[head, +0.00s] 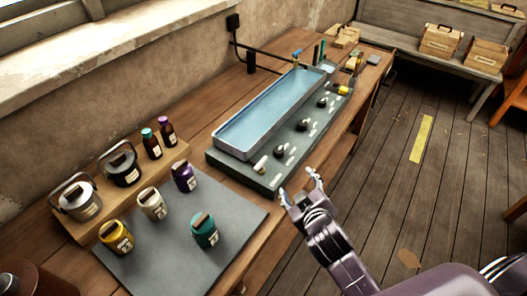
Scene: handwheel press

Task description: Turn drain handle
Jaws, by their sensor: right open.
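A long tray (270,112) with a pale rim and blue inside lies on a dark base panel (282,152) on the workbench. Several dark round knobs run along the panel's right side. A pale handle-like piece (261,163) sits at the panel's near end, and a small yellow part (344,91) at the far end. I cannot tell which of these is the drain handle. My right gripper (299,184) is open and empty, just off the panel's near right corner, apart from the knobs. My left gripper is not in view.
Several coloured jars stand on a grey mat (240,212) at the near left. Dark bottles and lidded pots stand on a wooden riser (178,153) behind them. The bench (224,180) ends at its right edge; the plank floor (385,170) beyond is mostly clear. Boxes (440,40) sit on a far bench.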

